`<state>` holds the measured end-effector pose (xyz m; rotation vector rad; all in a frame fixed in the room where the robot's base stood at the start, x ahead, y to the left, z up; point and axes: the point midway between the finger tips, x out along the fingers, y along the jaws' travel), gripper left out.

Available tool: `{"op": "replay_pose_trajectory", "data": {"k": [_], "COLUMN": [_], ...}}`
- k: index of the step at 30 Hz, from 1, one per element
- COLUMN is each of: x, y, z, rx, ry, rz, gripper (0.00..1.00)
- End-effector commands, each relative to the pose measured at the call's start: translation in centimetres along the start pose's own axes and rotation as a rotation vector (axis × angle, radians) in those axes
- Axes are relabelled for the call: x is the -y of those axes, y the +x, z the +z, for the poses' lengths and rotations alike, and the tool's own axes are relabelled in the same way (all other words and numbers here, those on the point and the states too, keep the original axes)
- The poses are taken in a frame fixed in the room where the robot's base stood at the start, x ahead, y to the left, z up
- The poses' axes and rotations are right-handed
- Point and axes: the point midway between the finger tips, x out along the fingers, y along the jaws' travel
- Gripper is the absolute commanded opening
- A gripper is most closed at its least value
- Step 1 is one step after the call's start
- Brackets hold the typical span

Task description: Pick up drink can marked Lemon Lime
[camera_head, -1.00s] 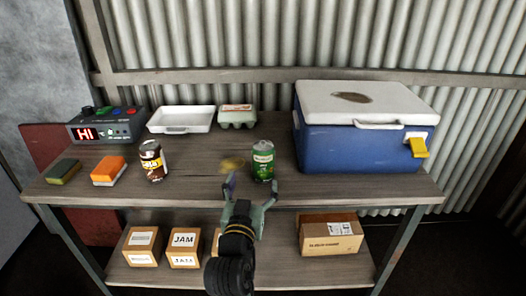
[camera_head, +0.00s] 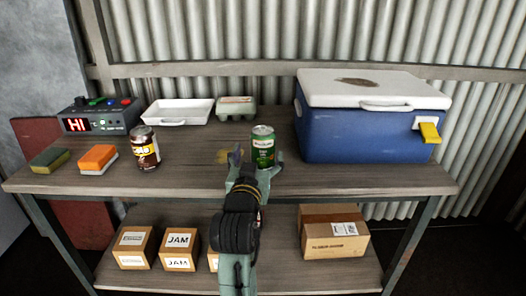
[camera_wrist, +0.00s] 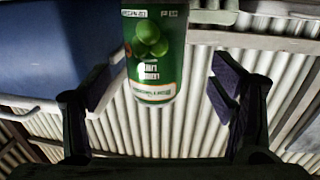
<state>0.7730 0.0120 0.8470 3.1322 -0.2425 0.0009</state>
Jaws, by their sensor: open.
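A green drink can (camera_head: 263,143) stands upright on the wooden workbench, left of the cooler. In the wrist view the can (camera_wrist: 154,50) shows round green fruit on its label; its lettering is too small and upside down to read surely. My gripper (camera_head: 257,164) is open and empty at the near side of the can, with its fingers pointing toward it. In the wrist view the can stands ahead of the open fingers (camera_wrist: 165,92), nearer the left finger than the right. I cannot tell whether either finger touches it.
Behind are a white tray (camera_head: 178,118), an egg carton (camera_head: 236,107) and a digital clock device (camera_head: 100,120). A blue cooler (camera_head: 365,130) stands right. Boxes (camera_head: 335,240) fill the lower shelf.

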Motion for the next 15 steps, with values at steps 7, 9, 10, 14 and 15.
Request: {"op": "replay_pose_trajectory", "data": {"k": [7,9,10,14,15], "x": [-0.6,-0.6,-0.6,-0.5,-0.5], "y": [3.6,4.3,4.6,5.0,5.0], "z": [-0.1,0.0,0.0,0.1,0.1], "rx": [0.002,0.001,0.001,0.001,0.001], "ry": [0.0,0.0,0.0,0.0,0.0], "rz": [0.001,0.001,0.001,0.001,0.001], "gripper": [0.78,0.78,0.78,0.78,0.78]}}
